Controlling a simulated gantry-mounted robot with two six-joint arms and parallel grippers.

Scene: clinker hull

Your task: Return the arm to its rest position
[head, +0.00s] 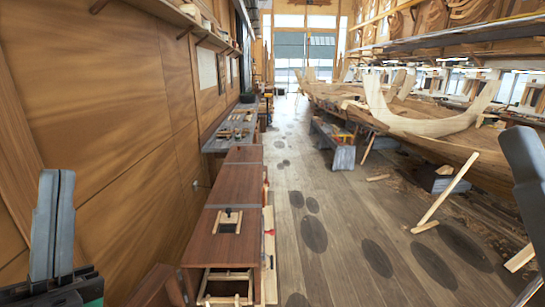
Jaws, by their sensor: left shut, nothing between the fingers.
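My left gripper (55,190) stands upright at the lower left of the head view, its dark grey fingers pointing up. The fingers are together and nothing shows between them. It appears in front of the wooden wall panels, apart from the cabinets. My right gripper (526,170) shows only in part at the right edge, as a dark grey piece. The rest of it is out of frame, so I cannot tell whether it is open or shut.
Brown wooden cabinets (228,194) run along the left wall, with a workbench (232,125) holding tools beyond. A wooden boat hull (420,135) fills the right side. A wooden prop (447,190) leans near it. The plank floor (330,205) between them is mostly clear.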

